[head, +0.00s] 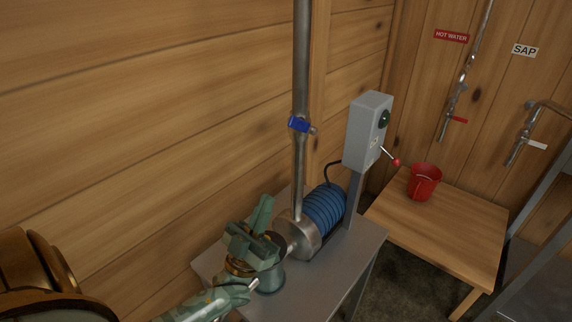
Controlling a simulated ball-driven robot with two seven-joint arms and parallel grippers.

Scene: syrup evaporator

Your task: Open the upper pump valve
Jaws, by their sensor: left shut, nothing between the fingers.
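The upper pump valve (299,124) has a blue handle and sits on the vertical steel pipe (301,60). The handle lies across the pipe, tilted slightly, with a small metal stub at its right. The pump (324,207), with a blue ribbed motor, stands on a grey metal stand below the pipe. My left gripper (262,214) is shut and empty, low and to the left of the upper valve, in front of the pump's left end. It is apart from the upper valve and hides part of the pump's inlet side. My right gripper is not in view.
A grey switch box (369,131) with a green button and a red-tipped lever (396,162) stands right of the pipe. A red bucket (424,182) sits on a wooden table (450,228). The wooden wall is close behind the pipe. Air left of the pipe is clear.

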